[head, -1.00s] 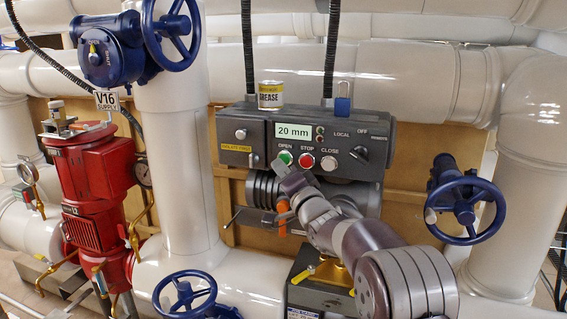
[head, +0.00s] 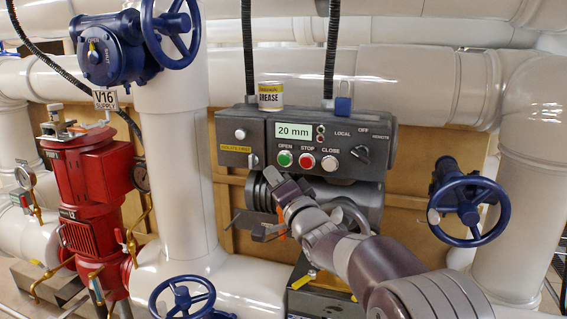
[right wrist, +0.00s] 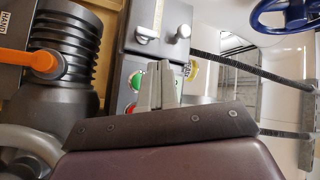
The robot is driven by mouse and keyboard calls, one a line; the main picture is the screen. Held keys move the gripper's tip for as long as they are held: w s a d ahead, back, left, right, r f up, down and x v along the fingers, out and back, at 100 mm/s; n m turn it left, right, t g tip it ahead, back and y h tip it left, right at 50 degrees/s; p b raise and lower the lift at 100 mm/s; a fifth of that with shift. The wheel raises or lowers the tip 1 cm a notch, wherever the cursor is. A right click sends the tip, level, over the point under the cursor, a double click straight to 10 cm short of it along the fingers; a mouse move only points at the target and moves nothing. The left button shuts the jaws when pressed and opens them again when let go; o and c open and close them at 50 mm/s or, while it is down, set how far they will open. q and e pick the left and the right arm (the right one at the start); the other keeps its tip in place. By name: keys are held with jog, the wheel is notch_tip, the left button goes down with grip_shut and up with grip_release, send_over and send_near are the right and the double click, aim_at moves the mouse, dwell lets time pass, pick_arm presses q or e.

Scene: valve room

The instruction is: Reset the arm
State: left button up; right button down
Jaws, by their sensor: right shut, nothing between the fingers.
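My right gripper (head: 271,177) is in front of the actuator, below and slightly left of the green OPEN button (head: 285,158). Its grey fingers are shut and empty; they also show in the right wrist view (right wrist: 157,88). My right arm reaches in from the lower right and is clear of the buttons in the head view. The grey control box (head: 375,130) has a display reading 20 mm (head: 294,131), a red STOP button (head: 307,160) and a CLOSE button (head: 330,163). My left gripper is not in view.
An orange lever (right wrist: 35,62) on the ribbed actuator body is close by. Blue handwheels stand at right (head: 468,208) and lower left (head: 182,298). A grease can (head: 270,96) and a blue padlock (head: 343,106) sit at the box top. A red pump (head: 90,185) stands left.

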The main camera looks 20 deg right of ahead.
jog(key=s+d+f+n+g+h, duration=0.25)
jog(key=s+f+g, duration=0.25)
jog(key=f, duration=0.7)
jog(key=s+d+f+n+g+h, duration=0.15)
jog(key=s+f+n+g, duration=0.3)
jog(key=f, duration=0.75)
jog(key=s+a+f+n+g+b, duration=0.1)
jog(key=s+f+g, duration=0.3)
jog(key=s, duration=0.7)
jog(key=s+a+f+n+g+b, duration=0.1)
jog(key=s+a+f+g, duration=0.2)
jog(key=s, duration=0.9)
notch_tip(320, 180, down, 4)
jog(key=shift+s+f+n+g, duration=0.15)
jog(key=shift+f+n+g, duration=0.2)
jog(key=shift+g, duration=0.8)
jog(key=shift+r, duration=0.1)
